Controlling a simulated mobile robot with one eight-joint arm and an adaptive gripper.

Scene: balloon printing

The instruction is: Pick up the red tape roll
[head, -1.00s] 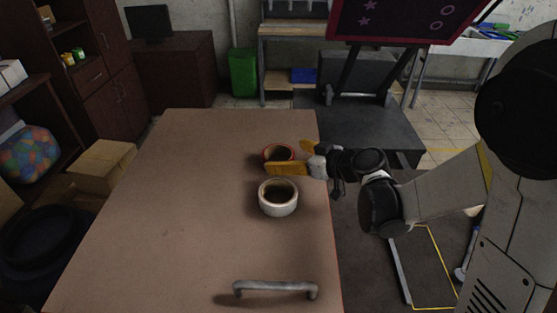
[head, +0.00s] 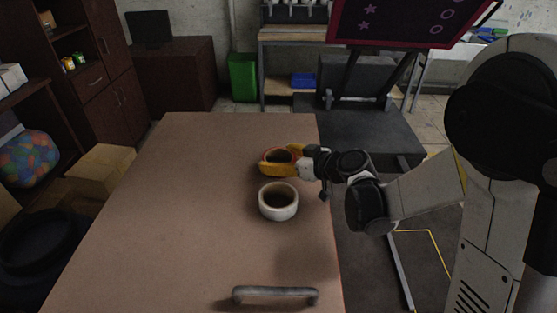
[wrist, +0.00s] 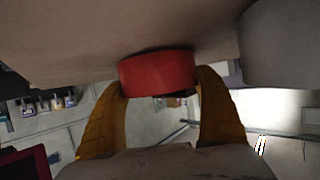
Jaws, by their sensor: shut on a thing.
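The red tape roll (head: 279,156) lies at the far right part of the brown table (head: 190,220). In the head view only its rim and dark middle show between yellow fingers. My gripper (head: 278,160) reaches in from the right with a finger on each side of the roll and is shut on it. In the wrist view the red roll (wrist: 158,73) sits between the tips of the two yellow fingers (wrist: 160,88), with its outer wall facing the camera. I cannot tell whether the roll still touches the table.
A white roll (head: 278,207) with a dark middle stands just in front of the red one, close to my gripper. A grey handle (head: 275,294) lies near the table's front. The table's left half is clear. A dark platform (head: 372,135) stands beyond the right edge.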

